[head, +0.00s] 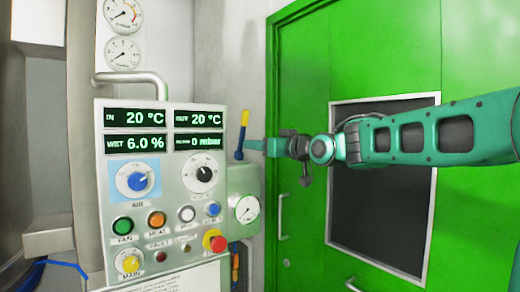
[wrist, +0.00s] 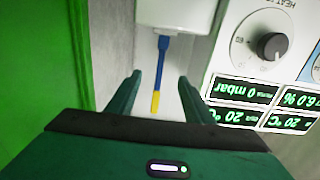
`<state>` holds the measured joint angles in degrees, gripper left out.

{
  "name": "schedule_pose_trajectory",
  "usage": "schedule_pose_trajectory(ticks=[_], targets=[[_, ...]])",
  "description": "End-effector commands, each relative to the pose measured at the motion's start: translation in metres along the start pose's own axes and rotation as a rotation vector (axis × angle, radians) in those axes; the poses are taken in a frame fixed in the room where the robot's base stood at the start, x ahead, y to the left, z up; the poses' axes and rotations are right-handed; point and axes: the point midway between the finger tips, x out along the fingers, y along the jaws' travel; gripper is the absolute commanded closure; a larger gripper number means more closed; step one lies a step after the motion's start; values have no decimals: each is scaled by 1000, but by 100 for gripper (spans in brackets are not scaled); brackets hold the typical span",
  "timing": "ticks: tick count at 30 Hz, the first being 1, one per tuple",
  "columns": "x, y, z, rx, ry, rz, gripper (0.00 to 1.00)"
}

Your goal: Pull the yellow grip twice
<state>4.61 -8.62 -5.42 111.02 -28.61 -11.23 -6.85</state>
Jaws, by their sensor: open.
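The yellow grip (head: 244,118) is the top end of an upright blue lever (head: 240,143) beside the control panel, on a light grey box with a round gauge. In the wrist view, which is upside down, the yellow grip (wrist: 155,103) hangs at the end of the blue lever, between my fingers in the picture. My gripper (wrist: 160,79) is open and empty, with one finger on each side of the lever and gaps to both. In the head view my gripper (head: 254,145) comes from the right at the height of the blue shaft. Depth between fingers and lever is hard to tell.
The control panel (head: 110,165) with displays, knobs and buttons stands left of the lever. A green door (head: 300,85) with a dark window and handles is behind my arm.

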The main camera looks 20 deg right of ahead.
Motion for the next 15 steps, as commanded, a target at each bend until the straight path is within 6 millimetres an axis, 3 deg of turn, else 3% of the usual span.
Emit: schedule_pose_trajectory(ticks=[15], targets=[[-53,0,-1,0,1,1,53]])
